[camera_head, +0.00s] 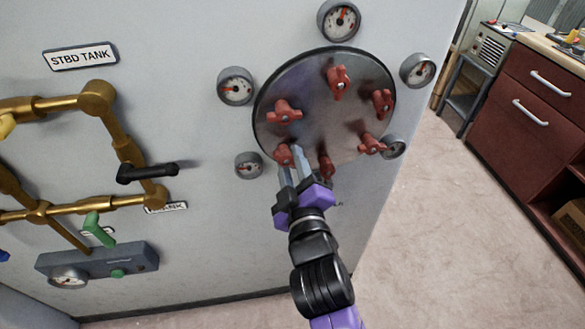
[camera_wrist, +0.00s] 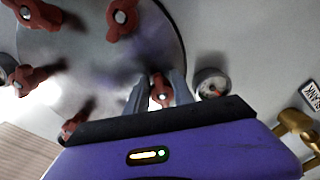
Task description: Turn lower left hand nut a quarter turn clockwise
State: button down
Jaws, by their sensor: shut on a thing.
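A round grey metal plate (camera_head: 312,75) on the white panel carries several red wing nuts. The lower left nut (camera_head: 283,153) sits near the plate's lower left rim. My gripper (camera_head: 291,164) has its two grey fingers at this nut. In the wrist view the lower left nut (camera_wrist: 161,92) shows between the fingertips of my gripper (camera_wrist: 158,92), which is shut on it. The fingers hide part of the nut, so its exact angle is hard to tell. The bottom nut (camera_head: 326,166) is close to the right of my fingers.
Several round gauges ring the plate; one gauge (camera_head: 248,165) is close to the left of my gripper, and it also shows in the wrist view (camera_wrist: 212,84). Brass pipes (camera_head: 60,103) with a black lever (camera_head: 148,172) are further left. Open floor (camera_head: 430,240) lies right of the panel.

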jog(key=m+b, duration=0.2)
jog(key=m, duration=0.1)
jog(key=m+b, duration=0.1)
jog(key=m, duration=0.1)
jog(key=shift+s+a+f, duration=0.1)
jog(key=shift+a+f, duration=0.2)
jog(key=shift+f, duration=0.05)
jog(key=shift+a+r+m+b, duration=0.15)
jog(key=shift+m+b, duration=0.85)
jog(key=shift+m, duration=0.8)
jog(key=c, duration=1.1)
grip_release()
jog(key=shift+c, duration=0.2)
